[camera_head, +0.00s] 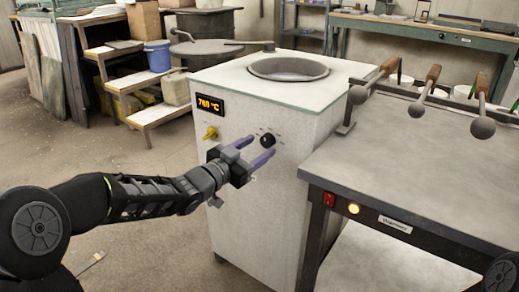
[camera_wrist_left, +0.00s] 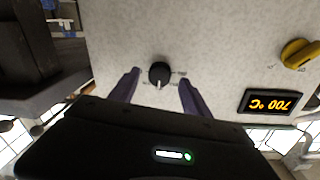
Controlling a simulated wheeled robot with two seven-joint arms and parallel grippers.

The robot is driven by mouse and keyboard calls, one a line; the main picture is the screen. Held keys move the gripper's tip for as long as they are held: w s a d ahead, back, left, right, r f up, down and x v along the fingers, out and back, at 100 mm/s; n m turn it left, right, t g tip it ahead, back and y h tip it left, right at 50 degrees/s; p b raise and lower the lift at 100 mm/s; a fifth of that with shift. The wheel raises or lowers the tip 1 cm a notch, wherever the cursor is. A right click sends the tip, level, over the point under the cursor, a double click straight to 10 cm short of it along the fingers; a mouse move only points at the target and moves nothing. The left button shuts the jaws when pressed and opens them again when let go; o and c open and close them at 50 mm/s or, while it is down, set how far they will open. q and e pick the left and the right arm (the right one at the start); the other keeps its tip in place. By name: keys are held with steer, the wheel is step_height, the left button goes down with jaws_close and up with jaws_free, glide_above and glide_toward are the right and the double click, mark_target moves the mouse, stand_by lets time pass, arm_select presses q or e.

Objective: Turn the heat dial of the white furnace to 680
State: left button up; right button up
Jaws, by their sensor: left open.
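The white furnace (camera_head: 250,110) stands in the middle of the head view, with a round opening in its top. Its black heat dial (camera_head: 267,140) is on the front face and also shows in the left wrist view (camera_wrist_left: 159,74), with a pale pointer mark. The orange display (camera_head: 210,104) seems to read about 700 °C; its middle digit is unclear in the head view. My left gripper (camera_head: 262,145) is open in front of the dial. Its two purple fingers lie on either side of the dial, with gaps visible in the wrist view. My right gripper is not in view.
A yellow knob (camera_head: 210,133) sits below the display. A grey-topped table (camera_head: 420,150) stands close on the right, with several ladles (camera_head: 428,82) racked along its back. A wooden step shelf (camera_head: 150,105) with a blue bucket (camera_head: 158,56) is behind left.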

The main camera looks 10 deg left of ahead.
arm_select(q)
steer(key=shift+w+d, duration=0.3)
steer(key=shift+w, duration=0.35)
jaws_close()
